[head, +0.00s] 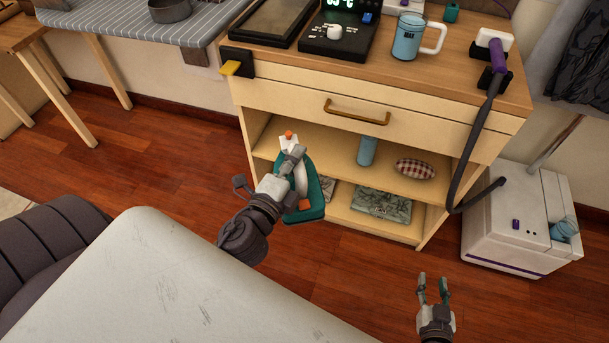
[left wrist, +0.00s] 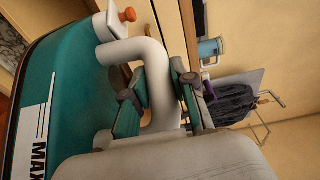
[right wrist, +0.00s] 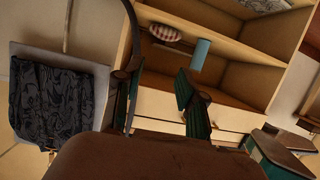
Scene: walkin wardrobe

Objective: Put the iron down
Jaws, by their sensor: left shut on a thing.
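The iron (head: 316,196) is teal with a white handle and an orange knob. My left gripper (head: 294,160) is shut on its handle and holds it up in front of the cabinet's open shelves, tilted with its long side roughly upright in the head view. In the left wrist view the fingers close around the white handle (left wrist: 150,62) beside the teal body (left wrist: 65,85). My right gripper (head: 433,290) is empty with its fingers apart, low over the floor at the lower right. In the right wrist view its fingers (right wrist: 155,95) also stand apart with nothing between them.
The wooden cabinet (head: 285,92) has a drawer and shelves with a blue cylinder (head: 367,151), a plaid item (head: 416,169) and a patterned box (head: 381,204). A blue mug (head: 407,38) stands on top. A white steam unit (head: 515,225) with a dark hose stands right. An ironing board (head: 125,17) is back left.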

